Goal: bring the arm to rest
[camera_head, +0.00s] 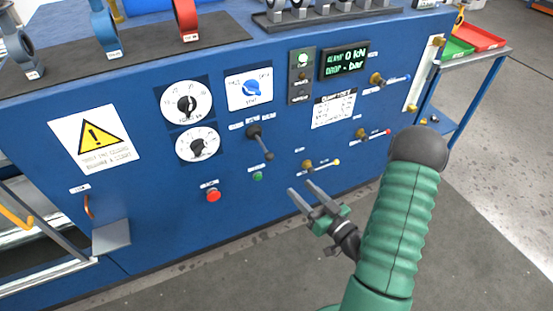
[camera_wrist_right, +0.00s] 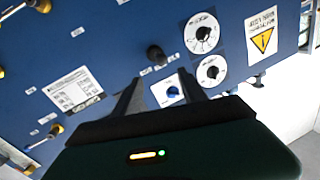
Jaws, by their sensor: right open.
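My right gripper (camera_head: 312,200) is open and empty in front of the lower part of the blue panel (camera_head: 235,200), below the black lever (camera_head: 260,142). Its green arm comes in from the lower right. In the right wrist view, the two dark fingers (camera_wrist_right: 160,95) are spread apart with nothing between them, and the panel lies beyond them. My left gripper is not in view.
The panel carries dials (camera_head: 186,103), a blue knob (camera_head: 250,88), a red button (camera_head: 213,195), and a display (camera_head: 344,62). Butterfly valves, blue (camera_head: 104,30) and red (camera_head: 186,20), stand on top. A side table with trays (camera_head: 480,38) is at right. Floor (camera_head: 490,200) is clear at right.

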